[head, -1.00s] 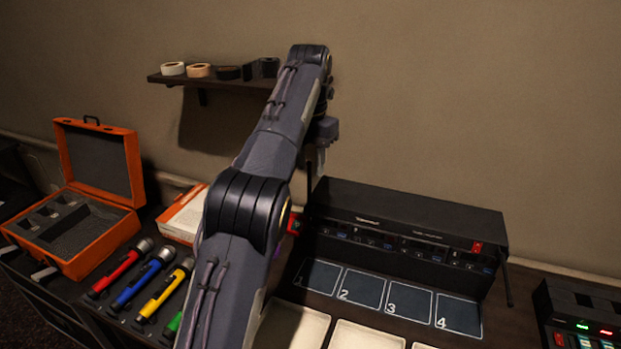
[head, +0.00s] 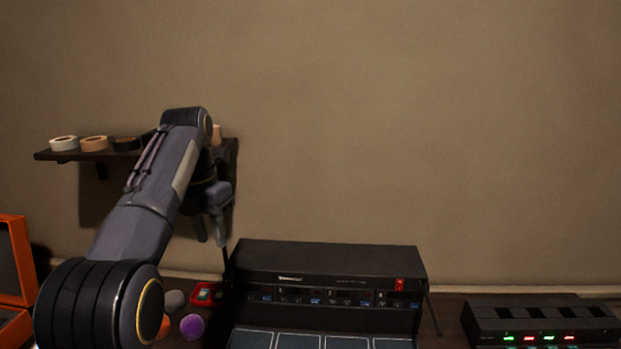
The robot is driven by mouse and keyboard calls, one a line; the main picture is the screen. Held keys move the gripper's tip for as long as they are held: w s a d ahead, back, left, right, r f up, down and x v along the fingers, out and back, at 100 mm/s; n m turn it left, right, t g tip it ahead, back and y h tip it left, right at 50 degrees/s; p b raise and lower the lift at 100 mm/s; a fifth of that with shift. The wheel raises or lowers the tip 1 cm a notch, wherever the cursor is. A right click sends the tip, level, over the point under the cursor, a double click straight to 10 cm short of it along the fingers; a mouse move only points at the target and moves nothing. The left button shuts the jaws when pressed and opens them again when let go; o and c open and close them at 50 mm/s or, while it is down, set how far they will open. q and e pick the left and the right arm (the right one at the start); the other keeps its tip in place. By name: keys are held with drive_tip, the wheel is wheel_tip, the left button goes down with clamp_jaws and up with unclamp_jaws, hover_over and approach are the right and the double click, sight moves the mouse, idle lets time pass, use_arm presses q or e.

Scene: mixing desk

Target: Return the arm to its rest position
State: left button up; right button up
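My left arm rises from the lower left in the head view and bends over at an elbow in front of the wall shelf. My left gripper (head: 217,236) hangs fingers down from its end, above and left of the black rack unit (head: 325,262). It is clear of the desk and nothing shows in it. It is small and dark, so I cannot tell how far its fingers are apart. My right gripper is not in view.
The shelf (head: 55,155) with several tape rolls is behind my arm. An orange case (head: 12,262) is at the left edge. A purple ball-shaped top (head: 192,326) and a red tray (head: 207,294) are beside the rack unit. A charger with lit indicators (head: 540,322) stands right.

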use_arm(q)
drive_tip(key=s+a+f+m+t+h, duration=0.1)
drive_tip(key=s+a+f+m+h, duration=0.15)
drive_tip(key=s+m, duration=0.35)
drive_tip(key=s+a+f+m+t+h, duration=0.1)
drive_tip(key=s+a+f+m, duration=0.15)
drive_tip(key=s+m, duration=0.35)
drive_tip(key=s+d+f+m+t, duration=0.1)
drive_tip(key=s+d+f+m, duration=0.3)
drive_tip(key=s+m, duration=0.5)
drive_tip(key=s+d+f+m+t, duration=0.2)
drive_tip(key=s+d+f+m, duration=0.2)
drive_tip(key=s+f+m, duration=0.4)
drive_tip(key=shift+s+d+m+t, duration=0.3)
drive_tip(key=shift+s+m, duration=0.6)
drive_tip(key=shift+s, duration=0.05)
drive_tip(key=shift+y, duration=0.25)
